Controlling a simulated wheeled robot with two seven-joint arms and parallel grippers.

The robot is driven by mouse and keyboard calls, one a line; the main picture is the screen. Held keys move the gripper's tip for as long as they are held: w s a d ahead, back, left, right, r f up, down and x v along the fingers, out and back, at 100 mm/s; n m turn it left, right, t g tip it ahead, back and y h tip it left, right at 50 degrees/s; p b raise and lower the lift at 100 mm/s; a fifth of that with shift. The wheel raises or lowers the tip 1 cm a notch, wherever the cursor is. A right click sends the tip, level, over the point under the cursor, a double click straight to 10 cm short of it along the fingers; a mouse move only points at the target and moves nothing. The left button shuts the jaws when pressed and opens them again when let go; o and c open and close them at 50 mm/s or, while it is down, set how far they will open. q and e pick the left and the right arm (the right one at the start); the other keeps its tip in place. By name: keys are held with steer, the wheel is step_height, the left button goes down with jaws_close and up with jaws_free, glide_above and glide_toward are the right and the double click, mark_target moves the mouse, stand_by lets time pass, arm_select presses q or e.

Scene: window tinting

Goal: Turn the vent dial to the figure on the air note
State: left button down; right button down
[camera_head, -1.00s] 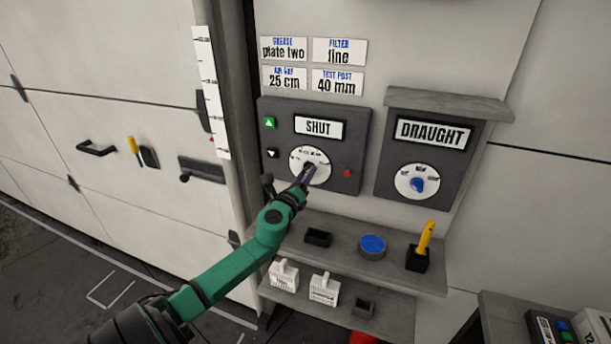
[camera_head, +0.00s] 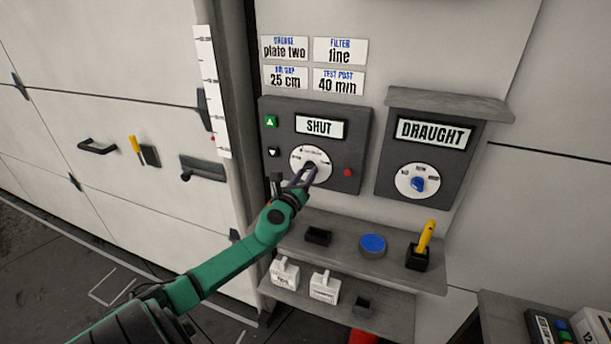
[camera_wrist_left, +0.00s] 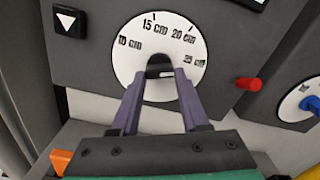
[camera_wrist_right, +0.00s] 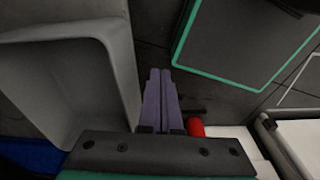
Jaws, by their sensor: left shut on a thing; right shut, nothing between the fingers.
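The air note (camera_head: 287,77) on the wall reads "25 cm"; its blue heading is small and looks like "AIR GAP". Below it, a dark panel holds a white round dial (camera_head: 300,155) under a display (camera_head: 320,126) reading "SHUT". In the left wrist view the dial (camera_wrist_left: 128,62) is marked 10, 15, 20 and 25 cm. My left gripper (camera_head: 308,170) is shut on the dial's black knob (camera_wrist_left: 160,66), its purple fingers either side. I cannot tell which figure the knob points to. My right gripper (camera_wrist_right: 161,75) shows only in its wrist view, shut and empty.
Right of the panel is a "DRAUGHT" box (camera_head: 386,170) with a blue knob (camera_head: 418,184). A red button (camera_head: 348,172) sits beside the dial. The shelf (camera_head: 340,230) below bears a blue disc (camera_head: 373,245) and a yellow-handled tool (camera_head: 426,238).

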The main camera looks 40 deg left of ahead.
arm_select(q)
steer(key=shift+c, duration=2)
jaws_free()
steer(key=shift+s, duration=0.1)
steer(key=b+v, duration=0.2)
steer(key=v, duration=1.2)
steer(key=shift+s, duration=0.25)
steer(key=shift+d, duration=0.15)
